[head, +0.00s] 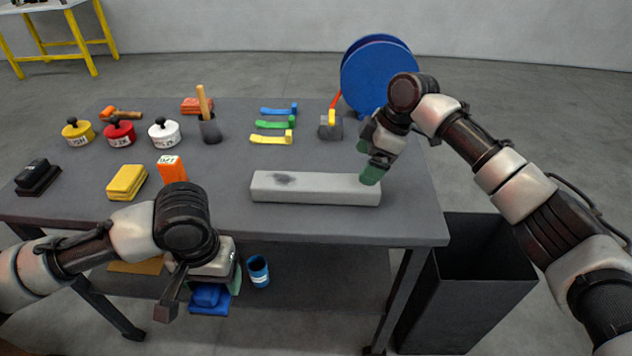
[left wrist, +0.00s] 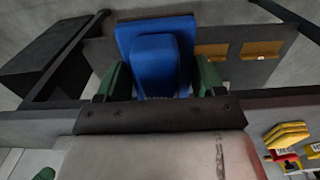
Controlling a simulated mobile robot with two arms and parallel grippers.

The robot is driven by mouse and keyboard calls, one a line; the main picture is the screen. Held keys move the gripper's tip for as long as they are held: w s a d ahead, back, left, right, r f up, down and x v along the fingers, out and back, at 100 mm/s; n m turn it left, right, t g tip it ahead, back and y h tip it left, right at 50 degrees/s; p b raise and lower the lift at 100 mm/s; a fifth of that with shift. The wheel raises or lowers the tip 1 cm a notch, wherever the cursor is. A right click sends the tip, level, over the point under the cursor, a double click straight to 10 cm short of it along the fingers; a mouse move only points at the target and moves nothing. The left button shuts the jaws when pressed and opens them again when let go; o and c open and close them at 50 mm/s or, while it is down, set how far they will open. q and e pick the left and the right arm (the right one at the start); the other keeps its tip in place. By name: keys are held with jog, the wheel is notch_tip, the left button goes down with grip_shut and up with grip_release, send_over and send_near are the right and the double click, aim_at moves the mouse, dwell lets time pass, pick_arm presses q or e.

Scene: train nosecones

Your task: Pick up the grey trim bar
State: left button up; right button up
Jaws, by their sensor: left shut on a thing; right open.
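The grey trim bar (head: 330,190), a long pale block with a dark smudge on top, lies flat near the front edge of the table. My right gripper (head: 371,172) is open at the bar's right end, its green fingertips over or beside that end; I cannot tell if they touch. My left gripper (head: 215,283) hangs in front of the table edge, below the tabletop. It is shut on a blue object (head: 208,299), which shows between its green fingers in the left wrist view (left wrist: 155,65).
An orange box (head: 172,170) and a yellow block (head: 126,182) stand left of the bar. Coloured handles (head: 275,124), pots and a brush holder (head: 209,130) are behind. A blue reel (head: 380,70) rises at back right. A black bin (head: 470,290) stands right of the table.

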aim_at(353, 182)
jog(key=x, duration=0.3)
jog(key=shift+w+f, duration=0.1)
jog(key=shift+w, duration=0.1)
jog(key=x, duration=0.2)
jog(key=p+x, duration=0.1)
jog(key=x, duration=0.1)
jog(key=shift+s, duration=0.4)
jog(key=shift+w+a+f, duration=0.1)
jog(key=shift+a+f, duration=0.15)
jog(key=shift+f, duration=0.35)
jog(key=shift+r, duration=0.1)
jog(key=c, duration=1.2)
